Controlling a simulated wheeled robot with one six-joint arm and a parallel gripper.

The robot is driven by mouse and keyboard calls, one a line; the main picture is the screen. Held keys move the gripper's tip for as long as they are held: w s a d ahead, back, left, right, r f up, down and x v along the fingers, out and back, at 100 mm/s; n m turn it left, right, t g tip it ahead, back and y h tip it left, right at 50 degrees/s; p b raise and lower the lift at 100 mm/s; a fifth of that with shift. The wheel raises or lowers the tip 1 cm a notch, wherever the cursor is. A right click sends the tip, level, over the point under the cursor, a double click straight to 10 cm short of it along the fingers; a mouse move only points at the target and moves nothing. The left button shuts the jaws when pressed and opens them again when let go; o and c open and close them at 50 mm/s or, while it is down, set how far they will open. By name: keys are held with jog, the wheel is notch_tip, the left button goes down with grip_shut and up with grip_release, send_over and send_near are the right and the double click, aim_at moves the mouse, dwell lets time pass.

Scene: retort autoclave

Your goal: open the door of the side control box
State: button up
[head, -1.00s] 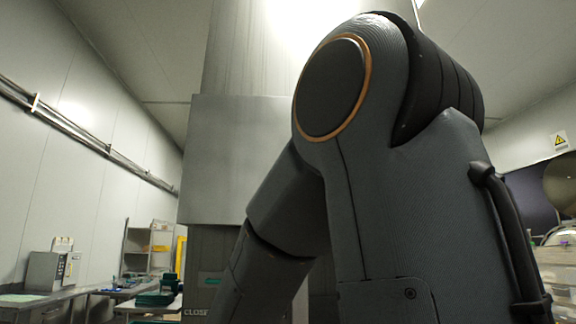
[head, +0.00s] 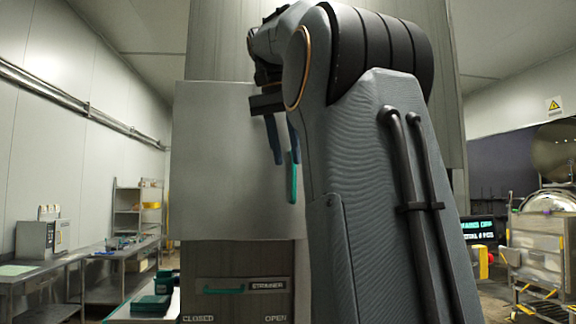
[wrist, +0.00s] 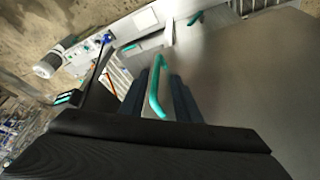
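The side control box shows in the head view as a large grey flat door panel (head: 225,160). My arm hides part of the box's right side.
Below the box is a panel labelled STRAINER with a horizontal teal handle (head: 222,290), above CLOSED and OPEN markings. Steel tables (head: 40,262) and a shelf rack (head: 137,210) stand at left. A steel machine (head: 545,255) and a screen (head: 480,229) are at right.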

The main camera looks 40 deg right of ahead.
aim_at(293, 168)
jog(key=shift+d+p+x, duration=0.2)
jog(key=shift+p+x, duration=0.15)
jog(key=shift+x, duration=1.25)
jog(key=shift+d+p+x, duration=0.2)
jog(key=shift+p+x, duration=0.15)
jog(key=shift+x, duration=1.25)
jog(key=shift+s+r, duration=0.1)
jog(key=shift+s, duration=0.05)
grip_shut()
